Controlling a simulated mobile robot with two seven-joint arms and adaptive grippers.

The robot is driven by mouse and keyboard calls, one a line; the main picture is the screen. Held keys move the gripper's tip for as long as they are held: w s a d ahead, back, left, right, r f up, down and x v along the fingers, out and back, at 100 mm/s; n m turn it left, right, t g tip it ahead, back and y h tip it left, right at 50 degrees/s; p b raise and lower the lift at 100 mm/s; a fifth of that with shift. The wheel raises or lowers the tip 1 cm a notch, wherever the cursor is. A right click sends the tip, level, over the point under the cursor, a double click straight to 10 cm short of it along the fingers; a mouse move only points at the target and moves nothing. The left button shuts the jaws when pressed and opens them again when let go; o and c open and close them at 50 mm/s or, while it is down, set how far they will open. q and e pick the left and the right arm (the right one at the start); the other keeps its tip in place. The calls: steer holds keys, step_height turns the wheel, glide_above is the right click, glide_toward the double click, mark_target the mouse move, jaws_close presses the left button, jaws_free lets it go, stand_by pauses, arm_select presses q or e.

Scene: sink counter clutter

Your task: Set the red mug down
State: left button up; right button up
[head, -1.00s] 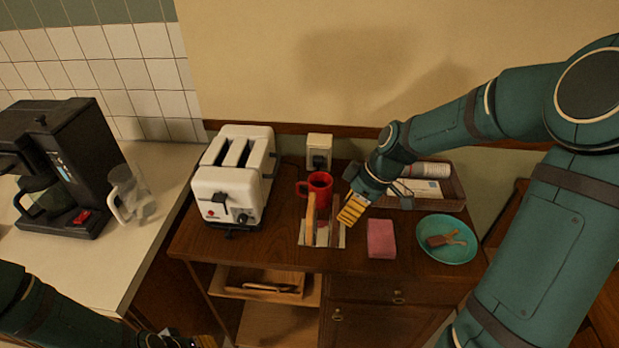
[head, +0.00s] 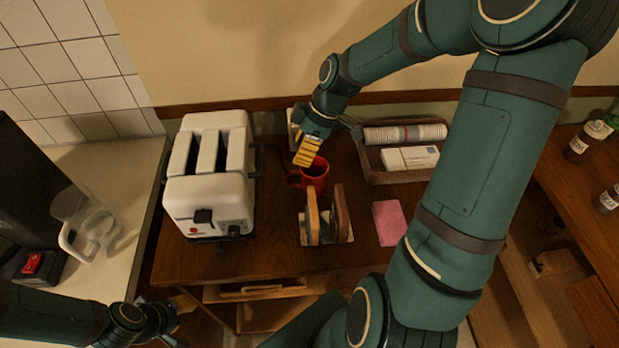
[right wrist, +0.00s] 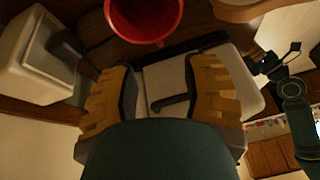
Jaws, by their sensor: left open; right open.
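The red mug (head: 316,178) stands upright on the brown wooden cabinet top (head: 270,258), right of the toaster and just behind a small rack. Its handle is on its left side. My right gripper (head: 306,152) is open at the mug's back rim in the head view, and its yellow fingers partly cover the mug. In the right wrist view the mug (right wrist: 145,18) is at the top edge, beyond the spread fingertips (right wrist: 163,82) and not between them. My left gripper (head: 168,318) is open and empty at the lower left, in front of the cabinet and away from the mug.
A white toaster (head: 209,178) stands left of the mug. The rack (head: 329,240) holds upright boards in front of it. A pink sponge (head: 389,222) and a tray (head: 408,177) are to the right. A glass jug (head: 95,225) stands on the pale left counter.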

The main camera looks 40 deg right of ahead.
mark_target(288, 174)
steer(key=b+x, duration=0.1)
steer(key=x, duration=0.8)
steer(key=shift+w, duration=0.1)
steer(key=shift+r, duration=0.1)
jaws_close()
